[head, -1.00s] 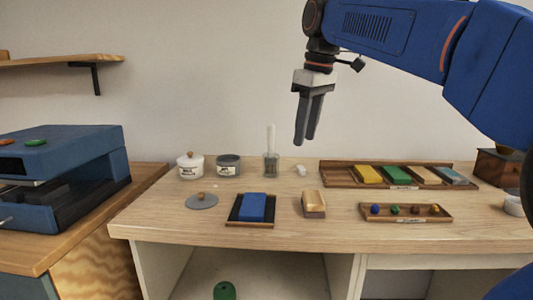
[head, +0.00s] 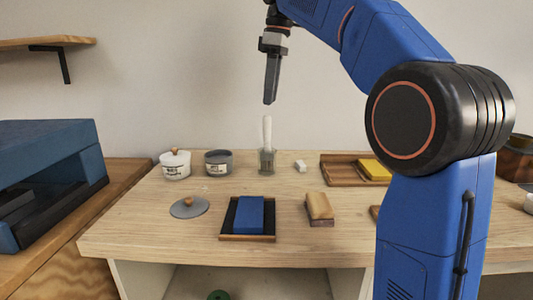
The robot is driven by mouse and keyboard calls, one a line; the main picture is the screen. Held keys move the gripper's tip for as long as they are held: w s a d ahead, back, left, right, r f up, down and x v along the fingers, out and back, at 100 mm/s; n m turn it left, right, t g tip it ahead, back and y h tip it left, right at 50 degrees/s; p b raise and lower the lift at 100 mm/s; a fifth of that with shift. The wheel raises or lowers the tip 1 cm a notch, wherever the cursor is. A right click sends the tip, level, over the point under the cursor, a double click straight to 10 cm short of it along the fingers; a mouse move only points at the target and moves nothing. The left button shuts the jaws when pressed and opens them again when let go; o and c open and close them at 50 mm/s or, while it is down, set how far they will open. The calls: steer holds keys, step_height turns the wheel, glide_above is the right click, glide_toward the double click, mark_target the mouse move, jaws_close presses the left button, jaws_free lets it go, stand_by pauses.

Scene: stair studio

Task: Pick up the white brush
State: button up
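The white brush (head: 267,131) stands upright in a small greenish-grey glass holder (head: 266,162) toward the back of the wooden table. Its white handle sticks up; its lower end is inside the holder. My gripper (head: 270,102) points down just above the top of the handle in the picture, apart from it. The fingers are seen edge-on and overlap, so I cannot tell whether they are open.
A white jar (head: 175,165) and a grey jar (head: 219,163) stand left of the holder, a small white block (head: 300,166) right. In front are a grey lid (head: 189,207), a blue block (head: 249,214) on a tray and a wooden block (head: 319,208).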

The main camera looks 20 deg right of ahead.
mark_target(265, 144)
steer(key=f, duration=0.4)
steer(key=a+f, duration=0.1)
steer(key=f, duration=0.3)
steer(key=w+f, duration=0.1)
steer(key=f, duration=0.3)
steer(key=shift+a+f, duration=0.15)
steer(key=shift+f, duration=0.2)
steer(key=shift+c, duration=0.3)
jaws_close()
